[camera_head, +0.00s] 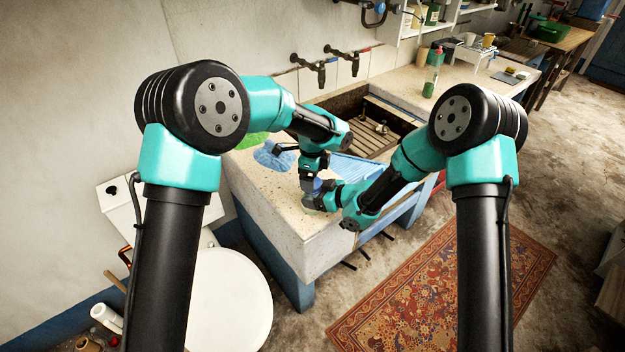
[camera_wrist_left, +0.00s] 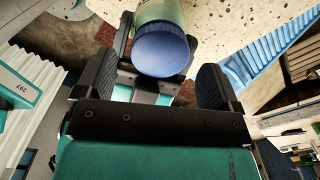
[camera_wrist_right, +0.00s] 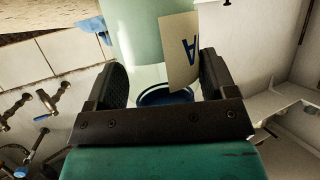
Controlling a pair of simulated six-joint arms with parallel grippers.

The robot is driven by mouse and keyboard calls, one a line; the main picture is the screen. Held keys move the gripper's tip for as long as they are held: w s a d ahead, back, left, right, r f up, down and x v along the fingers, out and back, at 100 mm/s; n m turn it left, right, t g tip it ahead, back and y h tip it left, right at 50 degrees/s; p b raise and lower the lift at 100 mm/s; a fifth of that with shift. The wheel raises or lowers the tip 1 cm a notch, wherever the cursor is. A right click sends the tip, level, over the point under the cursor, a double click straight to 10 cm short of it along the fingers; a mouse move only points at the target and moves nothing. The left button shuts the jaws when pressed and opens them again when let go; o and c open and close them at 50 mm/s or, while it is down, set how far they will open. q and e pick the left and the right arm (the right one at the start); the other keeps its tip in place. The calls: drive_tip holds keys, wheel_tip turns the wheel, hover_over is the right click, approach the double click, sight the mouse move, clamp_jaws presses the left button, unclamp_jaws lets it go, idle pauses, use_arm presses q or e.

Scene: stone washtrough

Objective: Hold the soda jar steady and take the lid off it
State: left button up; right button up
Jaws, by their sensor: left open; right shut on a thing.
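The soda jar has a pale greenish body (camera_wrist_left: 155,12) and a round blue lid (camera_wrist_left: 165,52), both in the left wrist view. My left gripper (camera_head: 312,172) points down above it, with open fingers (camera_wrist_left: 160,72) on either side of the lid; contact cannot be told. My right gripper (camera_head: 322,197) comes in from the side, shut on the jar. In the right wrist view its fingers (camera_wrist_right: 158,85) flank the jar, with a cream label marked "A" (camera_wrist_right: 182,62) and a blue ring (camera_wrist_right: 165,96). In the head view the grippers mostly hide the jar.
The stone counter (camera_head: 275,195) carries a blue patch (camera_head: 272,157) and a green one (camera_head: 252,139) at the left. A sink with a wooden rack (camera_head: 372,130) lies behind, beside a blue ribbed board (camera_head: 355,168). A green bottle (camera_head: 431,78) stands farther right, clear of the grippers.

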use_arm(q)
drive_tip(key=shift+r, duration=1.2)
drive_tip(key=shift+c, duration=0.3)
drive_tip(key=shift+r, duration=0.1)
drive_tip(key=shift+c, duration=0.8)
drive_tip(key=shift+r+n, duration=0.3)
drive_tip(key=shift+r, duration=0.05)
drive_tip(key=shift+c, duration=0.2)
drive_tip(key=shift+r+n, duration=0.8)
drive_tip(key=shift+r, duration=0.5)
drive_tip(key=shift+f, duration=4.05)
